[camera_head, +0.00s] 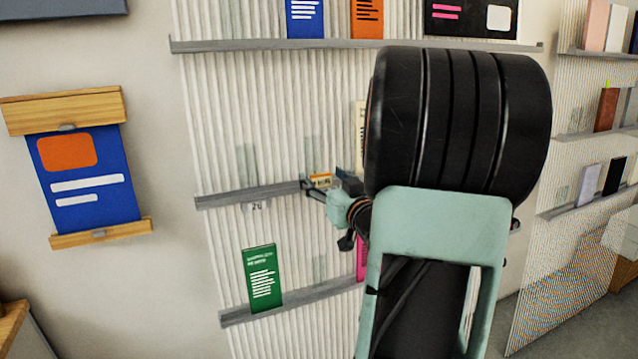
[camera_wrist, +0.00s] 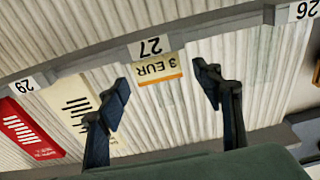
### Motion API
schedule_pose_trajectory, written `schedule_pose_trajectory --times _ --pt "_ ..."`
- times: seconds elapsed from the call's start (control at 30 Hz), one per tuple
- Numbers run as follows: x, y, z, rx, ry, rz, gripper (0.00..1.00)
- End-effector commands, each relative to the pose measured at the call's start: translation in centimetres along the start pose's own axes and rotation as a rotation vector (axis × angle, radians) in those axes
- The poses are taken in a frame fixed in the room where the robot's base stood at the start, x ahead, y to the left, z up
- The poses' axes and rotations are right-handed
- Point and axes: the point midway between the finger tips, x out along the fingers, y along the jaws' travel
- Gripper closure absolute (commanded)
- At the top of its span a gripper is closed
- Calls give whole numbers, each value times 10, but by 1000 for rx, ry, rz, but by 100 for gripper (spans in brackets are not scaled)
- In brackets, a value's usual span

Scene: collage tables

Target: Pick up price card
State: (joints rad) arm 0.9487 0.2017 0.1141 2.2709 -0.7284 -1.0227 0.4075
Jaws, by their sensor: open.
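My gripper (camera_wrist: 161,76) is open, with one dark finger on each side of the card and visible gaps between. In the head view the card (camera_head: 320,181) shows as a small orange and white patch at the middle shelf. My gripper (camera_head: 322,190) is there around it, partly hidden by my arm. I cannot tell how far the fingertips reach past the card.
The grey middle shelf (camera_head: 245,194) runs along a ribbed wall panel. A green booklet (camera_head: 263,278) stands on the lower shelf. In the wrist view, a cream booklet (camera_wrist: 80,104) and a red booklet (camera_wrist: 30,133) are left of my gripper. A blue hanging poster (camera_head: 88,205) is far left.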

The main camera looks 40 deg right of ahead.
Motion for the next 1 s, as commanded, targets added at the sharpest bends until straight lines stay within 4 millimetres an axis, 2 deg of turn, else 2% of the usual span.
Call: schedule_pose_trajectory --times 0.17,0.43,0.8,0.87,1.0 --pt "0 0 0 0 0 0 42" --pt "0 0 0 0 0 0 71" --pt "0 0 -2 0 1 0 73" --pt "0 0 -8 -2 3 0 73" --pt "-1 -1 -31 -5 5 -1 73"
